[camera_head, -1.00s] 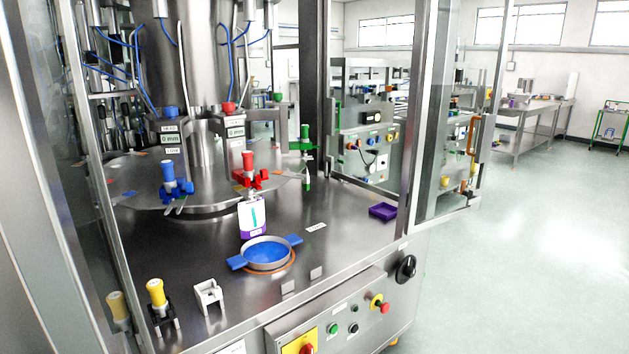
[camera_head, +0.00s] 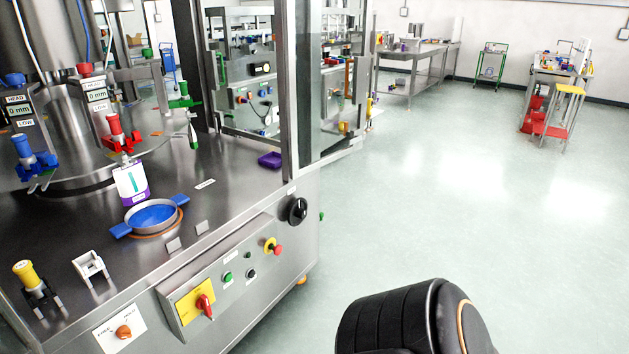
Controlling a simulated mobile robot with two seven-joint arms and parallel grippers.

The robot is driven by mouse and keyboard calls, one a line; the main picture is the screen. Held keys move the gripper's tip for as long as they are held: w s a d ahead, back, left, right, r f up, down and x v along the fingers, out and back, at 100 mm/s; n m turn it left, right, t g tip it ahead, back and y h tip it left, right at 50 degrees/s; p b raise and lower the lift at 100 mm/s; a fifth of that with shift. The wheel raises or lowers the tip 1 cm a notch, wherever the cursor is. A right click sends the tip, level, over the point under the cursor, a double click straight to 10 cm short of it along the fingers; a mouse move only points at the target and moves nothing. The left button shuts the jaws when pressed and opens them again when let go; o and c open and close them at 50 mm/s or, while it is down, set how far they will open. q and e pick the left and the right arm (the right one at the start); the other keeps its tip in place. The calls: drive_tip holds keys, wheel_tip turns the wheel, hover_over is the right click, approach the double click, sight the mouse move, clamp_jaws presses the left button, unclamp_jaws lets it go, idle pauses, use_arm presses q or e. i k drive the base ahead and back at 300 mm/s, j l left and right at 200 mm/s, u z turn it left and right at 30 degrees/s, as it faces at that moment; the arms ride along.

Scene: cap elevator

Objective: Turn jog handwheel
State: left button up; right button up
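The likely jog handwheel is a round black knob (camera_head: 298,210) on the right end of the machine's front face, below the tabletop edge. Nothing touches it. A black rounded part of my own arm (camera_head: 400,318) shows at the bottom, right of the machine and well apart from the knob. No gripper fingers show in the head view.
The control panel (camera_head: 232,262) carries a red rotary switch on a yellow plate (camera_head: 193,303), a green button and a red emergency button. An open glass door (camera_head: 328,90) stands above the knob's right. The floor (camera_head: 450,200) to the right is clear.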

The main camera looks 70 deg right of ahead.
sight(297, 211)
drive_tip(key=k+l+z, duration=0.1)
drive_tip(key=z, duration=0.3)
drive_tip(key=k+l+z, duration=0.2)
drive_tip(key=z, duration=0.2)
drive_tip(key=k+z, duration=0.1)
drive_tip(key=z, duration=1.05)
drive_tip(key=i+l, duration=0.25)
drive_tip(key=i, duration=0.2)
drive_tip(key=i+l+u, duration=0.1)
drive_tip(key=i, duration=0.4)
drive_tip(key=i+l+u, duration=0.1)
drive_tip(key=i+l, duration=0.3)
drive_tip(key=i, duration=0.05)
